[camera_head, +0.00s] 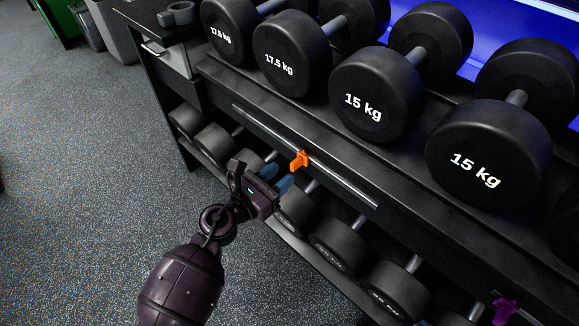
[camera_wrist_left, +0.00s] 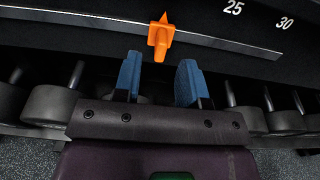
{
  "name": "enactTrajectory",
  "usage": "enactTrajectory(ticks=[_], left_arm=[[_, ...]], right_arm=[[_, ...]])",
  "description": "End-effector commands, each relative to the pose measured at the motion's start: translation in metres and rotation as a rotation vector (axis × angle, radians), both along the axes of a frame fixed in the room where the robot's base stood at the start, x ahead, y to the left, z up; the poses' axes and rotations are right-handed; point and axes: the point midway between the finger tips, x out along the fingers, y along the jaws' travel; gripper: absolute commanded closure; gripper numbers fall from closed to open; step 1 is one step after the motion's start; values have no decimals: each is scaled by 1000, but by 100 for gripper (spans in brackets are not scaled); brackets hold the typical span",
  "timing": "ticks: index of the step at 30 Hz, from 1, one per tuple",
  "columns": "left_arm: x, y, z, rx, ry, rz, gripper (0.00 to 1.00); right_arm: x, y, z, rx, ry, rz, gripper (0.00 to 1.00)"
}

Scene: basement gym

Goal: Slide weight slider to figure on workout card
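The orange weight slider (camera_head: 299,160) sits on a thin metal rail (camera_head: 345,188) along the front edge of the dumbbell rack. In the left wrist view the slider (camera_wrist_left: 160,37) is just beyond the fingertips, roughly midway between them, with its pointer facing up. My left gripper (camera_head: 278,178) has blue fingers and is open and empty, just left of the slider and apart from it. In the wrist view the figures 25 (camera_wrist_left: 233,8) and 30 (camera_wrist_left: 285,23) show to the right of the slider. I cannot make out a workout card.
Large 15 kg (camera_head: 375,95) and 17.5 kg (camera_head: 292,52) dumbbells lie on the upper shelf behind the rail. More dumbbells (camera_head: 340,243) lie on the lower shelf under the gripper. A purple piece (camera_head: 504,309) shows at the lower right. Open speckled floor (camera_head: 90,180) is on the left.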

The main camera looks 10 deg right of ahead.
Motion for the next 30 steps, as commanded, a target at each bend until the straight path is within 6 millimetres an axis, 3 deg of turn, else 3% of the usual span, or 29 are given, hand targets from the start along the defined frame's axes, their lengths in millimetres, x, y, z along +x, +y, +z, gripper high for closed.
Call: enactTrajectory(ticks=[6,12,30], left_arm=[[-23,32,1,2,-1,0,62],[-35,48,0,0,1,-1,62],[-38,52,0,-1,1,-1,62]], right_arm=[[-6,-2,-3,3,16,-11,100],[-9,-2,-3,6,24,-17,100],[-3,-1,-1,11,11,-13,100]])
